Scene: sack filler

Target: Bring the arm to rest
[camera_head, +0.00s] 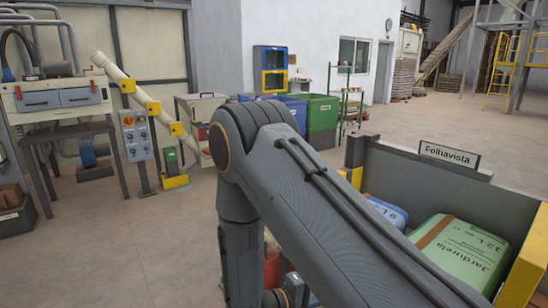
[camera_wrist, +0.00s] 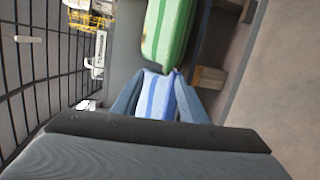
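My arm fills the middle of the head view, its forearm running down to the lower right edge, so my gripper is out of that view. In the wrist view my gripper (camera_wrist: 159,84) shows two grey-blue fingers set apart. A blue-and-white striped sack (camera_wrist: 160,98) shows in the gap between them; whether they touch it is not clear. A green sack (camera_wrist: 168,28) lies just past it. In the head view the green sack (camera_head: 465,250) and a blue sack (camera_head: 388,212) lie in a grey bin (camera_head: 420,168), the blue one partly hidden by my arm.
The bin carries a sign "Folhavista" (camera_head: 449,155) and yellow corners. A filling machine (camera_head: 60,95) with a slanted tube and a control box (camera_head: 135,135) stands at left. Green (camera_head: 322,115) and blue bins stand behind my arm. The floor at left front is clear.

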